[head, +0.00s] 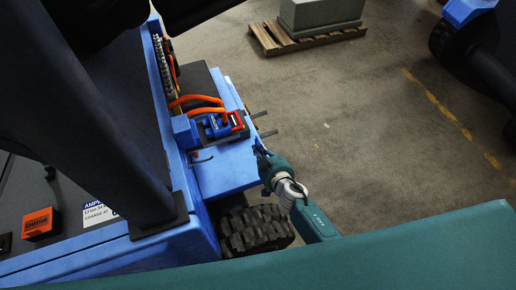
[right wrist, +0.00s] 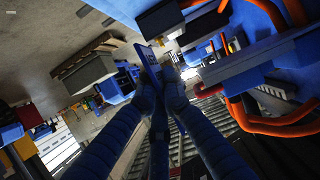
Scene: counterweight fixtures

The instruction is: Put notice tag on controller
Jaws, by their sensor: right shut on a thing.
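My right gripper (head: 260,150) reaches in from the lower right, beside the blue truck's body. Small pale print shows on the tag, too small to read. I cannot make out the tag in the head view. A small blue and red unit with orange cables, which may be the controller (head: 217,127), sits on the truck, up and left of the gripper and apart from it. My left gripper is not in view.
The blue truck (head: 225,170) has a black tyre (head: 255,229) below my gripper. Two dark prongs stick out near the unit. An orange box (head: 41,223) lies on the dark deck.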

